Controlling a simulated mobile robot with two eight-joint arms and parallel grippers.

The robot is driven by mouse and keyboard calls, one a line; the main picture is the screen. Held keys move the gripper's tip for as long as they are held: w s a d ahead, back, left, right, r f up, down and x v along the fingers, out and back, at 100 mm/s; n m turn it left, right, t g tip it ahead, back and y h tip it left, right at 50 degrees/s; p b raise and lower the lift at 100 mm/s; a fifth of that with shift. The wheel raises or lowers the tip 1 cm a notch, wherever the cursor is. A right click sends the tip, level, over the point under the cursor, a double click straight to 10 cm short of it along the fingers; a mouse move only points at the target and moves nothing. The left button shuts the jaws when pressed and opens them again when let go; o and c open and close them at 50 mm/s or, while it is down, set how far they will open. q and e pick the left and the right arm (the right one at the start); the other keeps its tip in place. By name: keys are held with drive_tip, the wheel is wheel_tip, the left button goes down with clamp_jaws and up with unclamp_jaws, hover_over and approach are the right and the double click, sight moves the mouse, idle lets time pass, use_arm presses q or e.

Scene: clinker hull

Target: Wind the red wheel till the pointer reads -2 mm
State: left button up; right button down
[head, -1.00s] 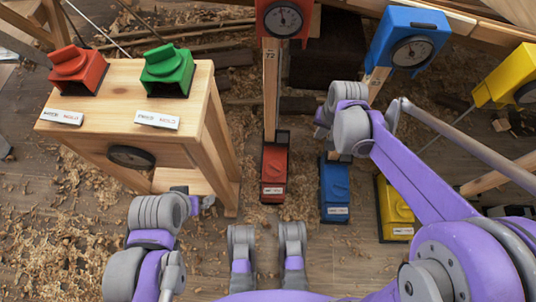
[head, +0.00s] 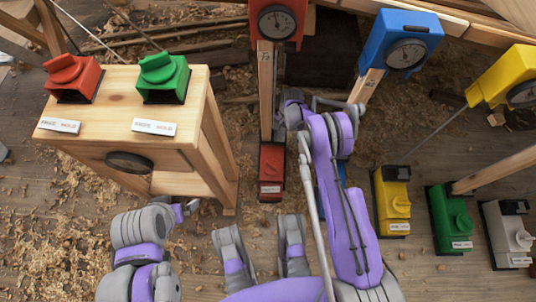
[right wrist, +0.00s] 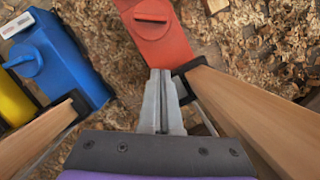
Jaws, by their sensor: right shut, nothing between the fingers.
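A red box (head: 271,172) stands on the floor at the foot of a wooden post. In the right wrist view its top carries a round red wheel (right wrist: 152,20) with a raised bar. Above, the post bears a red dial gauge (head: 277,21); its scale is too small to read. Another red box with a knob (head: 70,72) sits on the wooden bench. My right gripper (right wrist: 161,73) is shut and empty, its tips just short of the red floor box. In the head view its fingers are hidden. My left gripper (head: 184,209) shows small and partly hidden beside the bench.
A green knob box (head: 163,78) shares the bench (head: 110,110). A blue gauge (head: 400,45) and a yellow gauge (head: 508,80) stand to the right. Yellow (head: 393,200), green (head: 451,220) and grey (head: 506,235) boxes line the floor. Wooden posts flank my right gripper.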

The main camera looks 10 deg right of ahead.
sight(272, 167)
drive_tip(key=b+x, duration=0.2)
drive_tip(key=x, duration=0.7)
drive_tip(key=shift+f, duration=0.4)
drive_tip(key=shift+s+a+f+b, duration=0.15)
drive_tip(key=shift+s+a+b, duration=0.15)
drive_tip(key=shift+s+a, duration=0.3)
drive_tip(key=shift+s+a+f+b, duration=0.15)
drive_tip(key=shift+s+a+b, duration=0.15)
drive_tip(key=shift+s+a, duration=0.45)
drive_tip(key=shift+a, duration=0.25)
use_arm(q)
drive_tip(key=shift+s+x, duration=0.25)
drive_tip(key=shift+x, duration=1)
use_arm(e)
drive_tip(key=shift+s, duration=0.15)
